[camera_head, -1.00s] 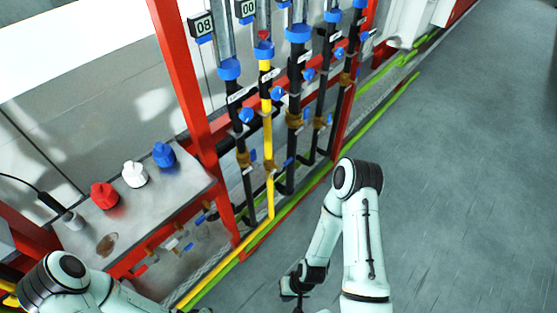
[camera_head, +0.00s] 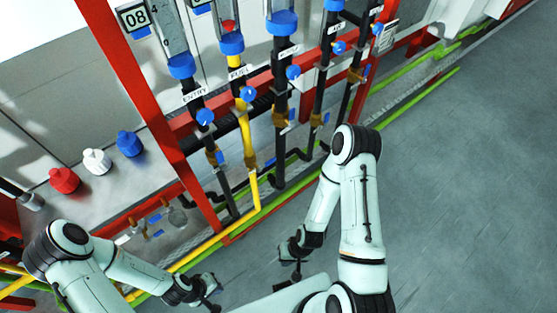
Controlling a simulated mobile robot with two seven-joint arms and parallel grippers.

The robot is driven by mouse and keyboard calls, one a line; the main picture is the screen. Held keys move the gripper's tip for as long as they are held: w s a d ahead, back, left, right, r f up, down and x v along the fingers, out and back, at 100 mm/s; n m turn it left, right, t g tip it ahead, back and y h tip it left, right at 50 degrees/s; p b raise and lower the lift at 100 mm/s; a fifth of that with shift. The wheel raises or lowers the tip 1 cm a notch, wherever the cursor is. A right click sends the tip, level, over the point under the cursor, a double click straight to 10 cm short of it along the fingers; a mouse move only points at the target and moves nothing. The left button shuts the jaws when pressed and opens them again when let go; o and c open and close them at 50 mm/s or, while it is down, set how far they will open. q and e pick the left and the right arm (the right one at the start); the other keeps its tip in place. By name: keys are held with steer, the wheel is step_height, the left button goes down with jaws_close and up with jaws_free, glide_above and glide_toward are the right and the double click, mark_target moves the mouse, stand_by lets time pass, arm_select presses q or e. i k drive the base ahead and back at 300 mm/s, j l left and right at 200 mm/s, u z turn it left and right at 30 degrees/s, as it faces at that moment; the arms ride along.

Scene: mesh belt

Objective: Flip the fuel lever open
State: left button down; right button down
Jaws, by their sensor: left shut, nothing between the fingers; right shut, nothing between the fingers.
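The yellow fuel pipe (camera_head: 245,128) runs down the rack under a white FUEL label (camera_head: 238,73). It carries a blue round knob (camera_head: 247,93) below the label. Lower down is a brass valve (camera_head: 250,162) with a small blue lever (camera_head: 269,163) sticking out to its right; its exact angle is too small to tell. My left gripper (camera_head: 214,290) is shut and empty, low in the picture, in front of and below the yellow pipe. My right gripper (camera_head: 297,272) is shut and empty, low and to the right of the pipe. Neither touches the rack.
Black pipes with similar blue knobs and brass valves stand on both sides, including the ENTRY pipe (camera_head: 202,125). A red frame post (camera_head: 135,85) rises at the left. A grey bench (camera_head: 110,195) bears red, white and blue caps. The grey floor (camera_head: 470,190) at right is clear.

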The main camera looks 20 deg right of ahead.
mark_target(273, 159)
steer(key=i+l, duration=0.1)
steer(key=l, duration=1.15)
steer(key=i+l+u, duration=0.1)
steer(key=l, duration=0.55)
steer(key=i, duration=0.05)
